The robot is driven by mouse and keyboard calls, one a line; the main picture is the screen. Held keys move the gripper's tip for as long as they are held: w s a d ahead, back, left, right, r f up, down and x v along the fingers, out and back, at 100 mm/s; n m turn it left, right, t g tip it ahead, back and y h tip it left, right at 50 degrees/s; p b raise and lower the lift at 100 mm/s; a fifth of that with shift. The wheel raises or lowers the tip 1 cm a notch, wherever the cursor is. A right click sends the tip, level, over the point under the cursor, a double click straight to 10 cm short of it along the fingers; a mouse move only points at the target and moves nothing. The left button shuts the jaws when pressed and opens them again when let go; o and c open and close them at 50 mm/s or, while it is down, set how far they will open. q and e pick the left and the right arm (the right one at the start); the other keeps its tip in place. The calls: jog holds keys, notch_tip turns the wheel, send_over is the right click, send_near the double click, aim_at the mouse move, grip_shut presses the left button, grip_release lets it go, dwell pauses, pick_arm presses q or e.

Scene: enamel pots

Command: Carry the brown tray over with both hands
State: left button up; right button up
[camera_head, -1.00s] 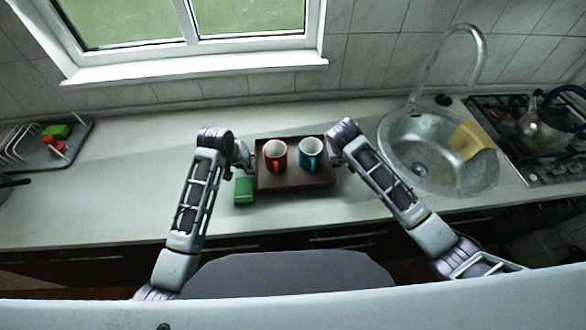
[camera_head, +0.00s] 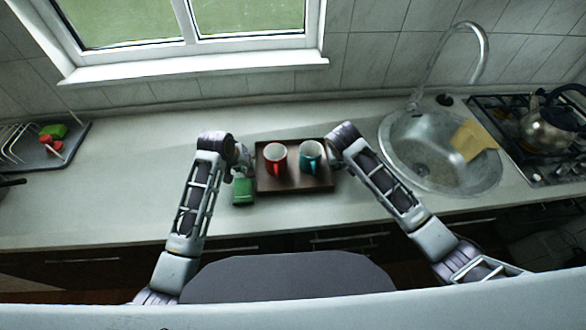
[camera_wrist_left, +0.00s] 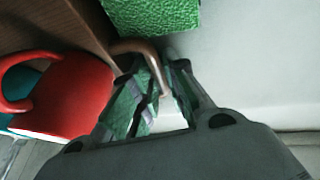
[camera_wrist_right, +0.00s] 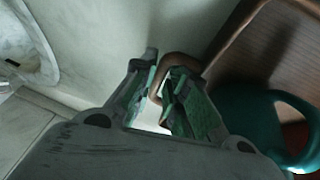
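The brown tray (camera_head: 296,186) is at the middle of the counter, with a red mug (camera_head: 275,158) and a teal mug (camera_head: 311,156) upright on it. My left gripper (camera_head: 240,160) is at its left side. In the left wrist view its fingers (camera_wrist_left: 158,80) are around the tray's copper-coloured handle (camera_wrist_left: 143,47) and look closed on it. My right gripper (camera_head: 334,158) is at the right side. In the right wrist view its fingers (camera_wrist_right: 160,80) are closed on the other handle (camera_wrist_right: 182,57). Whether the tray touches the counter is hard to tell.
The sink (camera_head: 425,165) is to the right, with the hob and kettle (camera_head: 548,128) beyond. A dish rack (camera_head: 40,150) is far left. The counter left of my left arm is clear.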

pick_arm(q)
jog(key=shift+o, duration=1.1)
pick_arm(e)
jog(key=shift+o, duration=1.1)
pick_arm(q)
jog(key=shift+r, duration=0.1)
jog(key=v, duration=0.8)
pick_arm(e)
jog(key=shift+r, duration=0.1)
jog(key=v, duration=1.2)
pick_arm(q)
jog(key=shift+s, duration=0.1)
pick_arm(e)
jog(key=shift+s, duration=0.1)
